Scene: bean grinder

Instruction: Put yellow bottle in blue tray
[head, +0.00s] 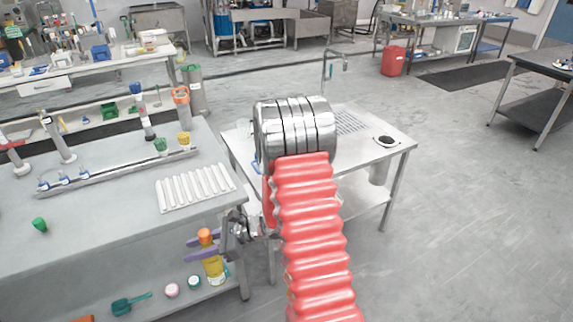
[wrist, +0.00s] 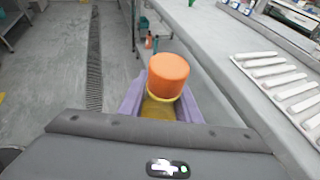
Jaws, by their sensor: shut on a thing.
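The yellow bottle (head: 214,270) has an orange cap and is upright between the purple fingers of my gripper (head: 203,246). The fingers are shut on it near the cap, at the right end of the left workbench, in front of its lower shelf in the head view. In the wrist view the orange cap (wrist: 168,75) is seen from above, with the yellow body (wrist: 158,108) below it between the purple fingers. I cannot pick out the blue tray with certainty; a small blue edge (head: 256,167) shows on the middle table, mostly hidden behind my arm.
The left workbench (head: 100,235) holds a white ribbed rack (head: 195,187), a long rail and a green piece (head: 39,224). Its shelf carries small jars and a green scoop (head: 130,304). The middle table (head: 372,170) has a black round dish (head: 387,141). Floor to the right is clear.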

